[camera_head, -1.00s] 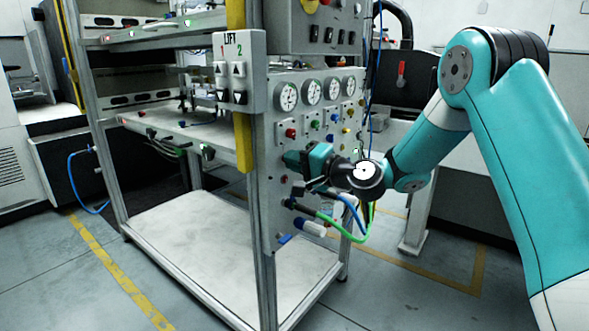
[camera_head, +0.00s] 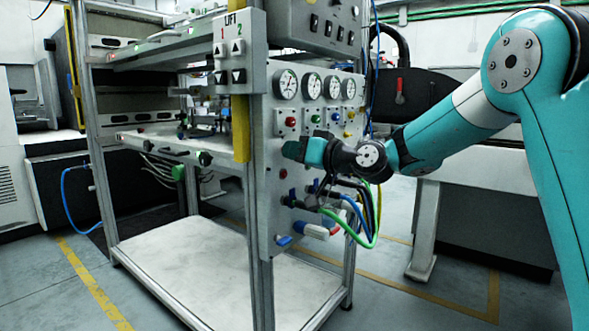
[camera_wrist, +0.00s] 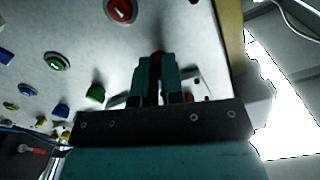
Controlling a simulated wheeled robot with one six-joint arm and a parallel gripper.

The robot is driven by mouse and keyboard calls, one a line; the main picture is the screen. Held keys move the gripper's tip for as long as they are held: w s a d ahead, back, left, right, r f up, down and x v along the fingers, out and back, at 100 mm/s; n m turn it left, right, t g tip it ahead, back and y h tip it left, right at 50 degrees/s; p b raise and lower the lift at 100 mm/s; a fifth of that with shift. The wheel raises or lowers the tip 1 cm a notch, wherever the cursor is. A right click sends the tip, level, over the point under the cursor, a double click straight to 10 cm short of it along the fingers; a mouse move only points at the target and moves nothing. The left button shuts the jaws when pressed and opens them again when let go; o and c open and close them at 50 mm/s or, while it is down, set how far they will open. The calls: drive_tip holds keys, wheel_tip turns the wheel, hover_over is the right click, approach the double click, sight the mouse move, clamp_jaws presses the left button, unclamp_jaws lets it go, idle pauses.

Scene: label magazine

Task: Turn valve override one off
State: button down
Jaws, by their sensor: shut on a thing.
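The valve panel (camera_head: 268,190) is the light grey upright plate on the frame's front. My gripper (camera_head: 295,150) is at the panel's left side, under the red button. In the wrist view, my gripper's teal fingers (camera_wrist: 157,72) are closed on a dark red knob (camera_wrist: 158,56) and hide most of it. A red button (camera_wrist: 120,10) marked 1 sits beyond it and also shows in the head view (camera_head: 291,121). A green knob (camera_wrist: 95,92) and a blue knob (camera_wrist: 62,110) sit in the same row. The held knob's turn angle cannot be told.
Four-sided gauges aside, round gauges (camera_head: 287,82) line the panel's top. The lift switch box (camera_head: 238,62) stands out at the left. Blue and green hoses (camera_head: 352,232) hang below my wrist. A yellow post (camera_head: 241,128) is left of the panel. The floor at right is open.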

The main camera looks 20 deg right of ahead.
drive_tip(key=shift+f+n+b, duration=0.1)
drive_tip(key=shift+n+b, duration=2)
drive_tip(key=shift+b, duration=0.1)
drive_tip(key=c, duration=1.2)
unclamp_jaws()
drive_tip(key=shift+c, duration=0.2)
drive_tip(key=p+v, duration=0.1)
drive_tip(key=v, duration=1.6)
drive_tip(key=shift+s+d+p, duration=0.15)
drive_tip(key=shift+p, duration=0.15)
